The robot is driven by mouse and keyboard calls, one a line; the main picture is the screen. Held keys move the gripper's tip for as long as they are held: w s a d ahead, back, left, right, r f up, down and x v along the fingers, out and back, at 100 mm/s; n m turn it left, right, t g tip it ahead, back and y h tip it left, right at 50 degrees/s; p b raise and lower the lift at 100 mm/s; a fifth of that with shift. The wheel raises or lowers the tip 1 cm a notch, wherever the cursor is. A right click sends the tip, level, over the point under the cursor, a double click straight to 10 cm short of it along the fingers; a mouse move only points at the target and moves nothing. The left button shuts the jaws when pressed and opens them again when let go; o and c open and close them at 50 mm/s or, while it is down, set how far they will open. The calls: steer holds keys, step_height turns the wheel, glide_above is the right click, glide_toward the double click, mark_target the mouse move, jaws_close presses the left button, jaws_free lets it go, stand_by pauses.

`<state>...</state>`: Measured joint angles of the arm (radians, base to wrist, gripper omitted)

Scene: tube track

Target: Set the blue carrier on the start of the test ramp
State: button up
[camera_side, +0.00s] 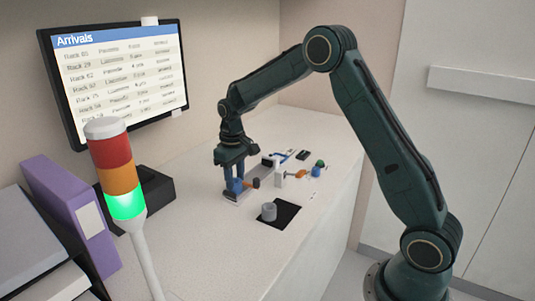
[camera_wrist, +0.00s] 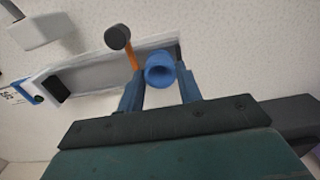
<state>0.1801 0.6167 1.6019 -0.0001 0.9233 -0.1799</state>
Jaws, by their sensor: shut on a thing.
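The blue carrier (camera_side: 236,185) is held between the fingers of my gripper (camera_side: 237,177). In the wrist view the carrier (camera_wrist: 160,72) looks like a round blue cup with a hollow top, with one finger on each side of my gripper (camera_wrist: 160,82). The test ramp is a pale grey track (camera_wrist: 90,72) with a light rim and a black pad (camera_wrist: 56,88) near its left end. The carrier appears over the ramp's right end, beside an orange arm with a dark round knob (camera_wrist: 118,38). I cannot tell whether the carrier touches the ramp. My fingers hide part of that end.
A grey cylinder (camera_side: 269,211) stands on a black mat (camera_side: 286,213) in front of the ramp. A white block (camera_side: 280,180) and small coloured parts (camera_side: 318,169) lie to the right. A signal tower (camera_side: 113,165) and black bin (camera_side: 150,190) are at left. The front counter is clear.

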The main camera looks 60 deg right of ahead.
steer(key=shift+f, duration=0.1)
stand_by(0.5)
steer(key=o, duration=0.9)
step_height(320, 180, up, 14)
steer(key=shift+f, duration=0.1)
stand_by(0.6)
stand_by(0.5)
